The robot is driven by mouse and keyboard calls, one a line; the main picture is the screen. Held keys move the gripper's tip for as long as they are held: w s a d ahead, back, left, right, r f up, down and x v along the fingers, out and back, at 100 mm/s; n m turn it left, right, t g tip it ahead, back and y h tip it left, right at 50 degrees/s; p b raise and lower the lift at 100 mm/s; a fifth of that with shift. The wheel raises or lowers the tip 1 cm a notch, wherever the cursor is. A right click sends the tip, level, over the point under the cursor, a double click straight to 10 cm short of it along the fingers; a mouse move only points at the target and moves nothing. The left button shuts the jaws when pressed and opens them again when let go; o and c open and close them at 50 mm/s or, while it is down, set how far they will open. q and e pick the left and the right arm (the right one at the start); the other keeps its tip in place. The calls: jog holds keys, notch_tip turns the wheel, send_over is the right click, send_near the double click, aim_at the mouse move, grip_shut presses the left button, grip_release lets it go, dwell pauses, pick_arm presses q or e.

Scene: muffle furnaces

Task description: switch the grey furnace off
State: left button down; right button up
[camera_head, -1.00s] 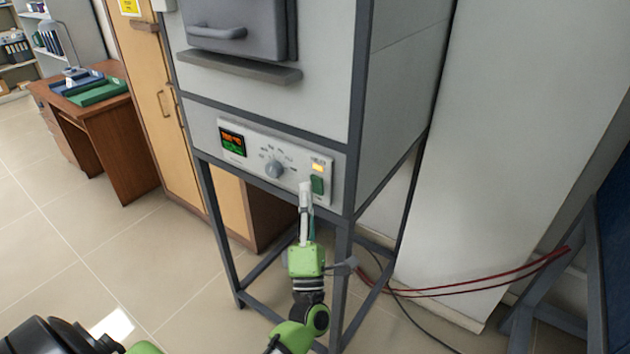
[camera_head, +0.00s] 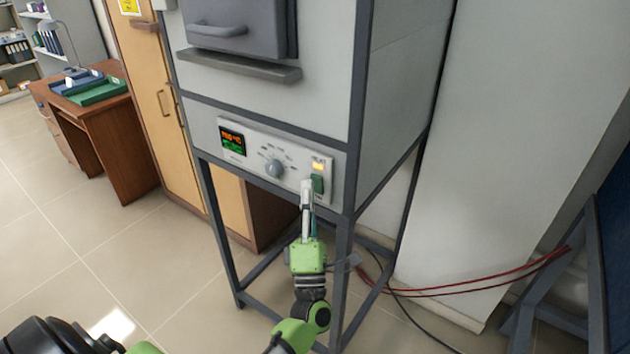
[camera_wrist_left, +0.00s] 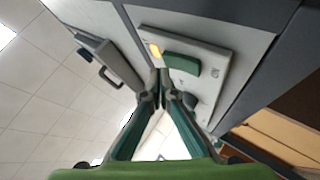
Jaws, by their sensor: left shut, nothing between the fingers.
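The grey furnace (camera_head: 270,85) stands on a dark metal frame, its door (camera_head: 238,28) shut. Its control panel (camera_head: 250,158) has a lit display (camera_head: 232,141), a round knob (camera_head: 274,169), a glowing amber lamp (camera_head: 318,166) and a green rocker switch (camera_head: 318,183). My left gripper (camera_head: 306,184) is shut and empty, its tips at the switch's lower left edge. In the left wrist view the fingertips (camera_wrist_left: 164,74) are close beside the green switch (camera_wrist_left: 182,64), near the lit lamp (camera_wrist_left: 155,50). I cannot tell whether they touch. My right gripper is not in view.
A wooden cabinet (camera_head: 150,90) stands left of the furnace, and a desk (camera_head: 125,125) with trays is farther left. Red hoses (camera_head: 470,284) and a black cable run low at the right. The floor at left is clear.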

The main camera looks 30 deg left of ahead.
pick_arm(q)
jog(key=shift+w, duration=0.5)
dwell(0.7)
jog(key=shift+s, duration=0.1)
jog(key=shift+s, duration=0.75)
jog(key=shift+s+a+f+p, duration=0.15)
jog(key=shift+s+p, duration=0.05)
jog(key=shift+s, duration=1.05)
jog(key=shift+s+a+f+p, duration=0.1)
jog(key=shift+s+f+p, duration=0.05)
jog(key=shift+s, duration=1.05)
